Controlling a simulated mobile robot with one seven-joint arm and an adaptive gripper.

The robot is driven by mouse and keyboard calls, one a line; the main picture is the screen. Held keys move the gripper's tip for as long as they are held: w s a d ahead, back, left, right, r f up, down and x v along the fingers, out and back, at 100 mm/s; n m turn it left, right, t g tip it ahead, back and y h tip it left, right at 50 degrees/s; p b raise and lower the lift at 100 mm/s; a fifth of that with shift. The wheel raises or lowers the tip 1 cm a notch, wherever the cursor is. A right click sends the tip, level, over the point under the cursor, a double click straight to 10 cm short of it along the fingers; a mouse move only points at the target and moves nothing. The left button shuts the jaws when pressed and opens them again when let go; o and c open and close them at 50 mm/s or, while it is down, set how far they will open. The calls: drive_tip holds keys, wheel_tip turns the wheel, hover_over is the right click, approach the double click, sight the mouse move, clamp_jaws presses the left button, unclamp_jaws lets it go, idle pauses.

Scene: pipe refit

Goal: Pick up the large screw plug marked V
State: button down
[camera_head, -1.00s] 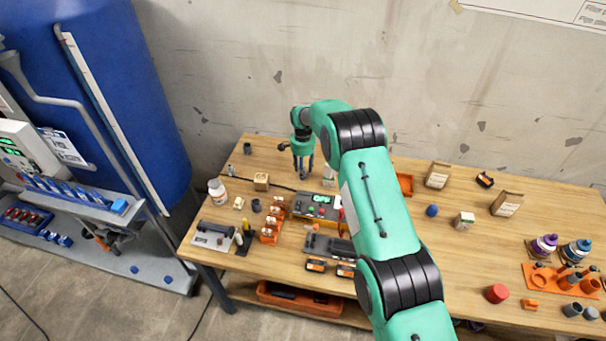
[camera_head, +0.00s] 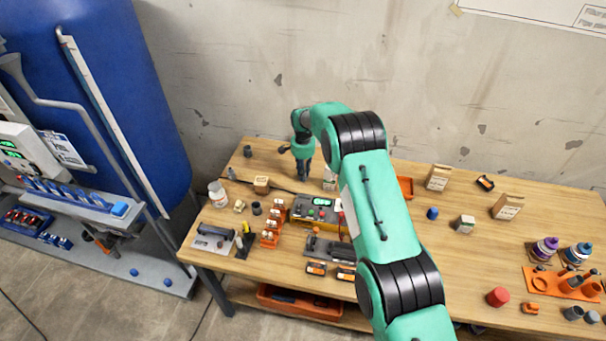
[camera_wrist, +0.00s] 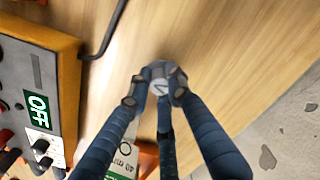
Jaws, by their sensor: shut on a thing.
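A grey round screw plug (camera_wrist: 160,86) shows between my fingertips in the wrist view. Its pale end face carries a dark mark that looks like a V. My gripper (camera_wrist: 158,90) is shut on it, with three dark blue fingers around its sides. In the head view my gripper (camera_head: 304,176) points down at the back of the wooden table, behind the box with the green display. The plug is hidden by the fingers there. I cannot tell whether it still touches the table.
The box with the green display (camera_head: 316,209) stands close in front of my gripper; its OFF label (camera_wrist: 39,110) shows in the wrist view. A dark cable (camera_wrist: 105,40) lies nearby. A small cardboard box (camera_head: 262,185) stands to the left. The concrete wall (camera_head: 250,80) is behind the table.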

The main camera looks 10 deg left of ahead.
wheel_tip(320, 180, up, 10)
drive_tip(key=shift+f+p, duration=0.1)
drive_tip(key=shift+p, duration=0.3)
drive_tip(key=shift+s+a, duration=0.1)
idle(0.6)
